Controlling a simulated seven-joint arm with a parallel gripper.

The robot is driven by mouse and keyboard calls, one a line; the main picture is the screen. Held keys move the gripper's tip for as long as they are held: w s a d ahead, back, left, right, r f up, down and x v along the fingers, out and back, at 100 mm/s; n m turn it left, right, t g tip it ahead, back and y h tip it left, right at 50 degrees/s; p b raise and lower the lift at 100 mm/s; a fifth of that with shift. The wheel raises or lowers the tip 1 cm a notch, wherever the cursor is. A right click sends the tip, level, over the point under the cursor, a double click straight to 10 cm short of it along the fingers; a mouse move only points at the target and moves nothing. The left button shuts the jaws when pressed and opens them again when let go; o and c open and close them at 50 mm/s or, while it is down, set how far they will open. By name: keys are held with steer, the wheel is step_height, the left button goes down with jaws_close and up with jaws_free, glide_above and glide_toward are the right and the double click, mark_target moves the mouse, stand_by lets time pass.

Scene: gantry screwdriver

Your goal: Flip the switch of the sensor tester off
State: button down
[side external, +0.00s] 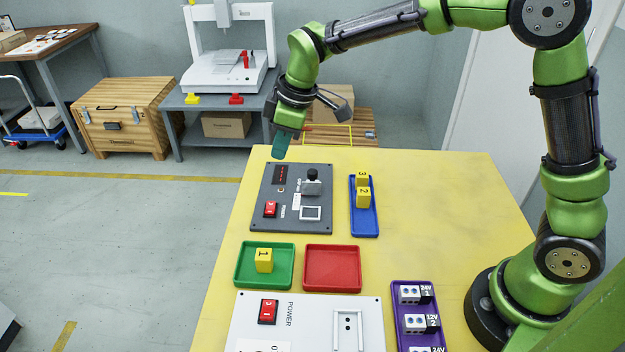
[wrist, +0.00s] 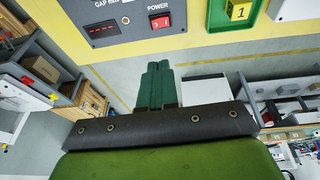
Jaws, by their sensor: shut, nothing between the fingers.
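The sensor tester (side external: 260,214) is a dark grey panel lying flat near the far left part of the yellow table. It carries a red rocker switch (side external: 270,208) beside the word POWER, a small dark display with red marks, a black-topped knob and a white framed square. In the wrist view the red switch (wrist: 161,22) shows near the top, with the display to its left. My gripper (side external: 279,153) is above the far left table edge, beyond the display end of the panel and apart from the switch. Its green fingers (wrist: 156,72) are shut together and hold nothing.
A second, white panel (side external: 240,322) with its own red POWER switch (side external: 268,311) lies at the front. Between the panels are a green tray (side external: 240,279) with a yellow block and an empty red tray (side external: 333,286). Blue (side external: 366,232) and purple (side external: 396,284) trays lie to the right.

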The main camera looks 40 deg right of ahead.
glide_toward(271, 203)
steer(key=x, duration=0.5)
steer(key=shift+w+a+f, duration=0.1)
steer(key=shift+w+a, duration=0.05)
steer(key=shift+a, duration=0.25)
steer(key=shift+f, duration=0.45)
steer(key=shift+w+d+f+g+y, duration=0.25)
steer(key=shift+d+f+g+y, duration=0.05)
steer(key=shift+f+g+y, duration=0.15)
steer(key=shift+a, duration=0.1)
steer(key=shift+s+a, duration=0.1)
steer(key=shift+s, duration=0.05)
